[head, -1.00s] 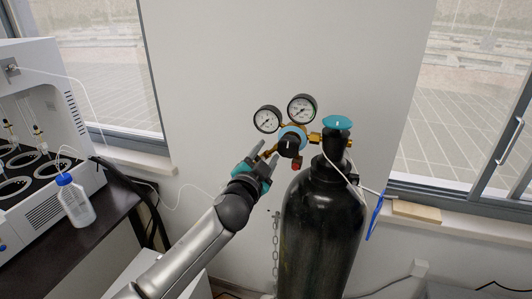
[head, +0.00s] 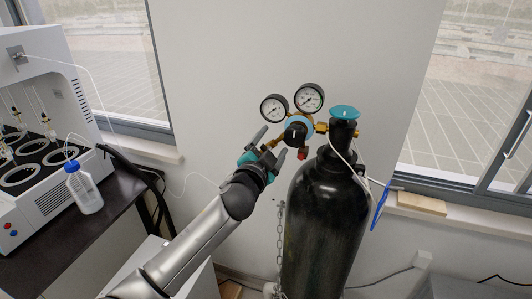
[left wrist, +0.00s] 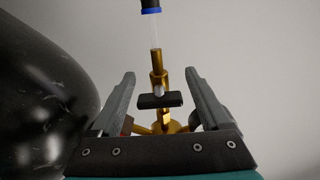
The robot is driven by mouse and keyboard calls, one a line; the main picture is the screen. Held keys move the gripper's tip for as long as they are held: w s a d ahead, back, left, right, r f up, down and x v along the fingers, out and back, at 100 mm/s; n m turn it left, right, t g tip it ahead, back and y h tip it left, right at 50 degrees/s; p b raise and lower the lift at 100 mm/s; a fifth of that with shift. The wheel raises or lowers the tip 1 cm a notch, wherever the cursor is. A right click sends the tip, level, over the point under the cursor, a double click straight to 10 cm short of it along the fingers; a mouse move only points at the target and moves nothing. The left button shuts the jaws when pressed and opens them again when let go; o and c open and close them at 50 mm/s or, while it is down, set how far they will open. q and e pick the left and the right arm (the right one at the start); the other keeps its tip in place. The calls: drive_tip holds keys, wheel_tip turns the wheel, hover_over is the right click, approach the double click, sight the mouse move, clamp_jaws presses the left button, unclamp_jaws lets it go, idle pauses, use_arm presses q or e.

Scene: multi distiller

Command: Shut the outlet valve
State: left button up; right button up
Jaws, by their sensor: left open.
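The outlet valve shows in the left wrist view as a small black bar handle (left wrist: 160,100) across a brass stem. A clear tube with a blue collar (left wrist: 151,11) rises from the brass fitting. My left gripper (head: 272,141) is open at the left side of the regulator (head: 297,131) in the head view. Its fingers also show in the left wrist view (left wrist: 160,98), one on each side of the handle, with a gap on both sides. In the head view the fingers largely hide the valve. My right gripper is in neither view.
The black gas cylinder (head: 325,220) stands close to the gripper, with a teal top knob (head: 344,112). Two round gauges (head: 309,97) sit above the regulator. A chain (head: 280,240) hangs beside the cylinder. A white machine (head: 35,130) and a bottle (head: 84,190) are at left.

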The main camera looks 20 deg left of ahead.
use_arm(q)
drive_tip(key=s+b, duration=0.1)
drive_tip(key=s, duration=1.4)
drive_tip(key=shift+a, duration=0.25)
drive_tip(key=s+a+f+n+g+b, duration=0.1)
drive_tip(key=s+f+g+b, duration=0.2)
drive_tip(key=f, duration=1.2)
drive_tip(key=s+a+f+n+g+y+b, duration=0.1)
drive_tip(key=s+a+f+g+b, duration=0.15)
drive_tip(key=f, duration=1.25)
drive_tip(key=s+a+f+n+g+b, duration=0.1)
drive_tip(key=s+f+g+b, duration=0.15)
drive_tip(key=f, duration=1.25)
drive_tip(key=s+f+n+g+b, duration=0.2)
drive_tip(key=s+f+g+b, duration=0.3)
drive_tip(key=s+f, duration=1.3)
drive_tip(key=s+d+f+n+g+b, duration=0.1)
drive_tip(key=s+f, duration=0.3)
drive_tip(key=s, duration=0.4)
drive_tip(key=s+d+f+n+g+b, duration=0.1)
drive_tip(key=s+d+f+g, duration=0.1)
drive_tip(key=s+f, duration=0.3)
drive_tip(key=s+g, duration=0.1)
drive_tip(key=s, duration=0.2)
drive_tip(key=shift+f+b, duration=0.3)
drive_tip(key=shift+b, duration=0.1)
